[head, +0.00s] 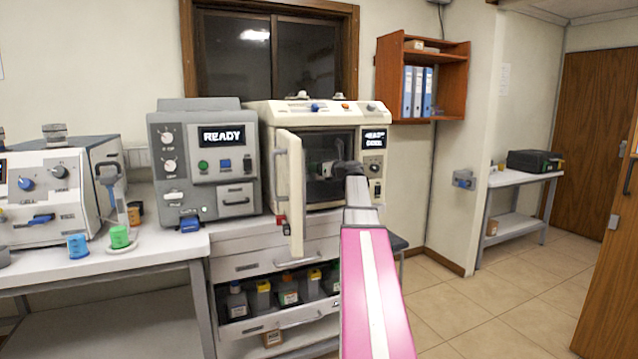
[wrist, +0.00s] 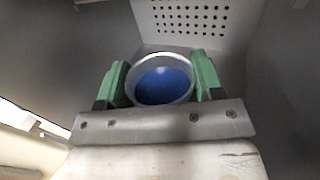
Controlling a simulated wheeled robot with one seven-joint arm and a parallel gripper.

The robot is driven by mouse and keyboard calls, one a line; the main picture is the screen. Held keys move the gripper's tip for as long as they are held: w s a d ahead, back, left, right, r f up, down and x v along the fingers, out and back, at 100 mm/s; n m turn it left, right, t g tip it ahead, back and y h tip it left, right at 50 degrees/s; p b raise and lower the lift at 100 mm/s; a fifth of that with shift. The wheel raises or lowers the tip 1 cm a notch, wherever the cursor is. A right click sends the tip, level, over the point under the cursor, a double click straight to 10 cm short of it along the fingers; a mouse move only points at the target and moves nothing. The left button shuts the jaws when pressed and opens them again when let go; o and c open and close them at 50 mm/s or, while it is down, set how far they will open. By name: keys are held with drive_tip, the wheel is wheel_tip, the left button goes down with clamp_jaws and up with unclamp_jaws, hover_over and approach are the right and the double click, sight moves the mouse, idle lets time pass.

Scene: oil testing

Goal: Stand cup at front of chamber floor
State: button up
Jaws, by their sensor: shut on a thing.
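The cup (wrist: 163,86) is grey-white with a round rim and blue inside. In the wrist view my gripper (wrist: 160,66) is shut on it, with one green finger pad on each side. The chamber is the cream machine (head: 318,113) in the head view, with its door (head: 290,195) swung open toward me. My arm reaches through the opening, and my gripper (head: 338,167) is inside, partly hidden by the wrist. The perforated back wall (wrist: 195,17) lies beyond the cup. I cannot tell whether the cup's base touches the floor.
The open door stands close to the left of my arm. A grey machine reading READY (head: 205,160) is left of the chamber. A blue cup (head: 77,246) and a green cup (head: 120,238) stand on the left bench. Bottles (head: 288,290) sit in the drawer below.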

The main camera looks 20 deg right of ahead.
drive_tip(key=shift+s+f, duration=0.2)
drive_tip(key=shift+f, duration=1.3)
drive_tip(key=shift+w+f, duration=0.2)
drive_tip(key=shift+f, duration=1.4)
drive_tip(key=o, duration=1)
drive_tip(key=shift+f, duration=0.1)
drive_tip(key=v, duration=1.2)
